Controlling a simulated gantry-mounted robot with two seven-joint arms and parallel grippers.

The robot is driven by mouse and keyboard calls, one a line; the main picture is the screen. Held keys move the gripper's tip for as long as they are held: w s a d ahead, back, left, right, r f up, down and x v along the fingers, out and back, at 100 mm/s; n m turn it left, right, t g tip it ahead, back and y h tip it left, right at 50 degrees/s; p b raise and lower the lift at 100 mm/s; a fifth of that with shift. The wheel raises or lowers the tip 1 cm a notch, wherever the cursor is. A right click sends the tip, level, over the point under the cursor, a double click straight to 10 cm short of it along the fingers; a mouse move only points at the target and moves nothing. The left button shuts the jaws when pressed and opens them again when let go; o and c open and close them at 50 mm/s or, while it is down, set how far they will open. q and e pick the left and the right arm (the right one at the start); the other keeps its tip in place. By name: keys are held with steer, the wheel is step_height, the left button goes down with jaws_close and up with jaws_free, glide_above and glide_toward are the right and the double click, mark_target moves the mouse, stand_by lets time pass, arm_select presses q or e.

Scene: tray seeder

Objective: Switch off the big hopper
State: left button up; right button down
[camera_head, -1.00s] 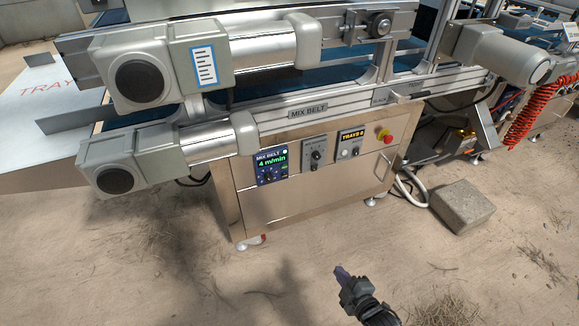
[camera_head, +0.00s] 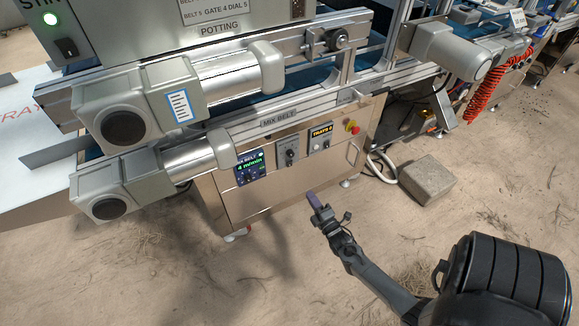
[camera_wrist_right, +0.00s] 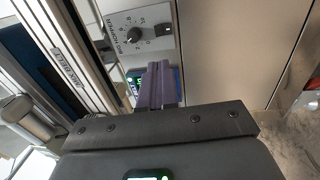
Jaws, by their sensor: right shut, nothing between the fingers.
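The control panel (camera_wrist_right: 135,32) in the right wrist view carries a label that seems to read BIG HOPPER. It has a black dial knob (camera_wrist_right: 134,34) and a small dark rocker switch (camera_wrist_right: 163,30). The rocker's position is too small to tell. In the head view this small grey dial panel (camera_head: 289,151) sits on the cabinet front, between the MIX BELT display and the TRAYS display. My right gripper (camera_head: 312,200) is shut and empty, in front of and below the panel. Its purple fingers (camera_wrist_right: 158,82) point toward the cabinet, apart from the panel. My left gripper is out of view.
The MIX BELT display (camera_head: 250,168) reads 4 m/min. A red emergency button (camera_head: 351,126) is at the cabinet's upper right. A STIR switch (camera_head: 66,48) with a lit green lamp is at top left. Conveyor motors (camera_head: 125,115) jut out left. A concrete block (camera_head: 427,184) lies right.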

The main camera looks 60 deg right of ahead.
steer(key=b, duration=0.7)
glide_toward(290, 163)
steer(key=x, duration=0.5)
steer(key=shift+w+d+f, duration=0.1)
steer(key=shift+w+d, duration=0.05)
steer(key=shift+d, duration=0.1)
steer(key=shift+w+d+r, duration=0.25)
steer(key=shift+w+d, duration=0.1)
steer(key=shift+w, duration=0.25)
